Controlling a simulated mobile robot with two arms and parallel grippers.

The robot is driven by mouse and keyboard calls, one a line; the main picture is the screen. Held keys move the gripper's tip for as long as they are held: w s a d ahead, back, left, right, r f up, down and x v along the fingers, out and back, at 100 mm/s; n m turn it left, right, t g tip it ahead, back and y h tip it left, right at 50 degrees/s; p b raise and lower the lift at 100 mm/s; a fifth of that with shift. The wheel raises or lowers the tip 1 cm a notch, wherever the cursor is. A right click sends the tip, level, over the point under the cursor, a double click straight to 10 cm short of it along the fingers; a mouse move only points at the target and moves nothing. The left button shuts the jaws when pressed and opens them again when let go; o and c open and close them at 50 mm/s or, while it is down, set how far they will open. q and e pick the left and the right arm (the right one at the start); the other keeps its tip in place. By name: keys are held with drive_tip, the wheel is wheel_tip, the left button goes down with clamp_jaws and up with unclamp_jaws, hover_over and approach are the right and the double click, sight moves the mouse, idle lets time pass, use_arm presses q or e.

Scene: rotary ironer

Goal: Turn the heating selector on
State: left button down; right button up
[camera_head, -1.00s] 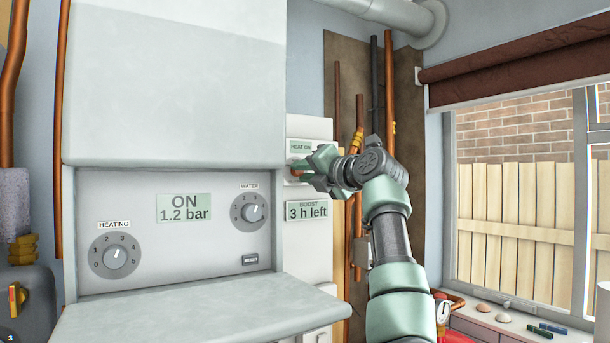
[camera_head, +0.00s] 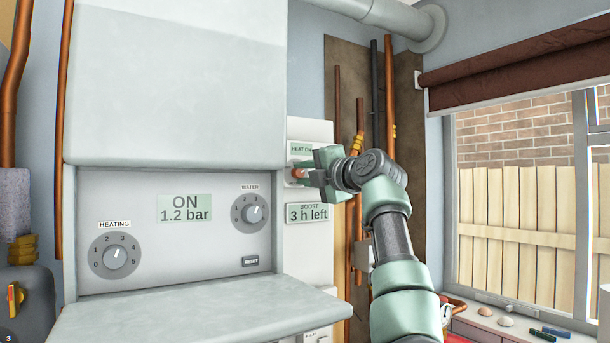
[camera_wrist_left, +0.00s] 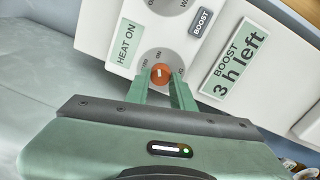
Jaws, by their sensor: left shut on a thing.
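The heating selector is a small orange-red knob (camera_wrist_left: 161,73) on a grey round dial on the white control box (camera_head: 318,245). A green display (camera_wrist_left: 128,43) beside the dial reads "HEAT ON"; it also shows in the head view (camera_head: 300,150). My left gripper (camera_wrist_left: 161,80) is shut on the knob, one green finger on each side. In the head view my left gripper (camera_head: 301,172) reaches the box from the right and partly covers the knob and dial. The pointer's exact direction is hard to tell. My right gripper is out of view.
The boiler panel (camera_head: 140,270) at left has heating (camera_head: 115,256) and water (camera_head: 251,212) dials and a display (camera_head: 184,208) reading "ON 1.2 bar". Its grey shelf (camera_head: 200,318) juts out below. A "BOOST 3 h left" display (camera_head: 306,213) sits below my gripper. Copper pipes (camera_head: 358,200) run behind my arm.

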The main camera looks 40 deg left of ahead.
use_arm(q)
drive_tip(key=shift+r, duration=0.1)
drive_tip(key=c, duration=1.2)
unclamp_jaws()
drive_tip(key=shift+a, duration=0.1)
drive_tip(key=shift+d+f+b, duration=0.2)
drive_tip(key=shift+d+b, duration=0.2)
drive_tip(key=shift+d, duration=0.1)
drive_tip(key=b+v, duration=0.2)
drive_tip(key=v, duration=0.5)
drive_tip(key=shift+b, duration=0.4)
drive_tip(key=shift+a+r, duration=0.1)
drive_tip(key=shift+a, duration=0.05)
